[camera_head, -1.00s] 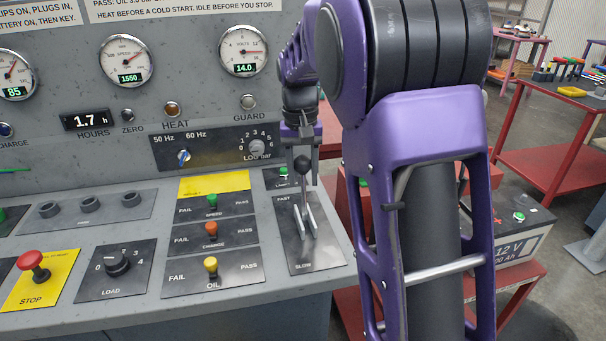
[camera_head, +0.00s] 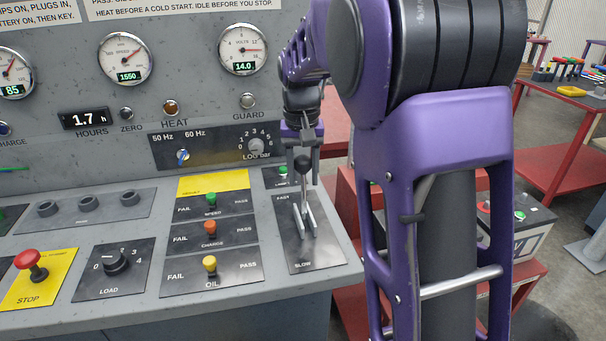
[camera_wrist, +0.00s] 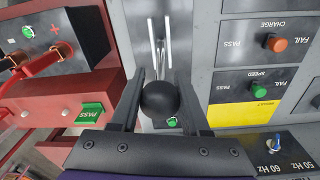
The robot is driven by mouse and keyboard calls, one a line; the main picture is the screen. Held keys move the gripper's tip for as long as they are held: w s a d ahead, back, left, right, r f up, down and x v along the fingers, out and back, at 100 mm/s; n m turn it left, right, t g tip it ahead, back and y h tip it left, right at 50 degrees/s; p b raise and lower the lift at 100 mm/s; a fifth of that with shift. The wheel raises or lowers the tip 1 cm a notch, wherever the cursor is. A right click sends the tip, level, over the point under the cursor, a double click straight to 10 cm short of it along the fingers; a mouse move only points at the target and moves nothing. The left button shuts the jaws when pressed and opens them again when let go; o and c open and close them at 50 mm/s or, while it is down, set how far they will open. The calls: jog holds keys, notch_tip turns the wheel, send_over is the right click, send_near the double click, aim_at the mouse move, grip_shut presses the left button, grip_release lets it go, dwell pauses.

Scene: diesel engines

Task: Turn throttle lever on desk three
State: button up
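The throttle lever (camera_head: 303,167) has a black ball knob on a thin metal shaft. It rises between two silver guide rails on a dark plate (camera_head: 317,257) marked FAST at the far end and SLOW at the near end. My gripper (camera_head: 303,160) is over the lever from the far side, with one finger on each side of the knob. In the wrist view the knob (camera_wrist: 160,98) sits between my two fingers (camera_wrist: 161,76). The fingers look open around it, with a small gap in the head view; contact is not clear.
A LOG bar dial panel (camera_head: 217,149) stands just behind the lever. SPEED, CHARGE and OIL switches (camera_head: 210,238) are to its left. A green button (camera_head: 283,170) is close beside my gripper. A red stand with a battery (camera_head: 520,240) is to the right.

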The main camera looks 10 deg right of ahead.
jog(key=o, duration=0.4)
notch_tip(320, 180, up, 18)
jog(key=p, duration=0.3)
jog(key=shift+s+a+f, duration=0.25)
jog(key=shift+s+a, duration=0.05)
jog(key=shift+s, duration=0.15)
